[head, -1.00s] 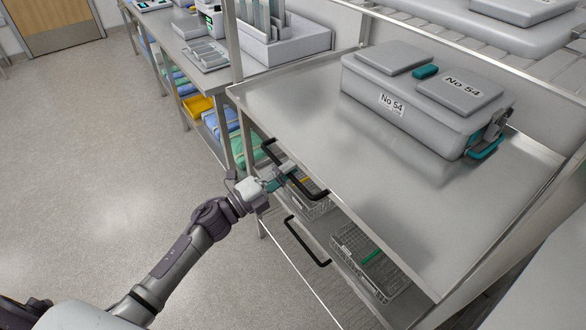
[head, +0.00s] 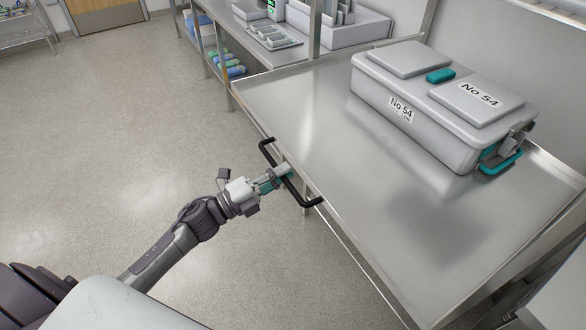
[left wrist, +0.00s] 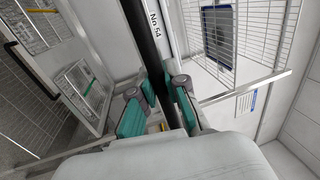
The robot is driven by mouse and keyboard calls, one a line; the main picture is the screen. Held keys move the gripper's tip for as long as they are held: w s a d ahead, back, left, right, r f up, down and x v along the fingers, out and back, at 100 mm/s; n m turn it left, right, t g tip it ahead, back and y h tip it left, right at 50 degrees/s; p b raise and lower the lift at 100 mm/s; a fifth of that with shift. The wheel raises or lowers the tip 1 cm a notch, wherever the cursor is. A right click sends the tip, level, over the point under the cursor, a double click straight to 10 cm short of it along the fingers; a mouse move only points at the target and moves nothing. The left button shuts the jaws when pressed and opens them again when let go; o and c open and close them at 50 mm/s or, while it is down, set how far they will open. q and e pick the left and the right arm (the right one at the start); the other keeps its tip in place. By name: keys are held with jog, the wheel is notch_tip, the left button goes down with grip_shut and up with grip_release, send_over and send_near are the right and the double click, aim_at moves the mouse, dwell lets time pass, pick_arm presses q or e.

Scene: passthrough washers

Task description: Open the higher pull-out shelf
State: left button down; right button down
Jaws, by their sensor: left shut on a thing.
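My left gripper (head: 281,178) is shut on the black bar handle (head: 302,193) of the higher pull-out shelf, beside the table's front edge. In the left wrist view, the black handle (left wrist: 147,45) runs between the teal finger pads of my left gripper (left wrist: 158,98). My right gripper is not in view.
A grey lidded case (head: 425,110) marked No 54 stands on the steel tabletop (head: 335,150). Wire baskets (left wrist: 235,35) show in the left wrist view. A second steel table with trays (head: 273,37) is at the back. The floor at left (head: 120,120) is clear.

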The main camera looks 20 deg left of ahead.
pick_arm(q)
jog(key=v, duration=0.4)
jog(key=shift+s+a+r, duration=0.1)
jog(key=shift+s+r, duration=0.05)
jog(key=shift+r, duration=0.15)
jog(key=c, duration=1.2)
grip_release()
jog(key=v, duration=1.2)
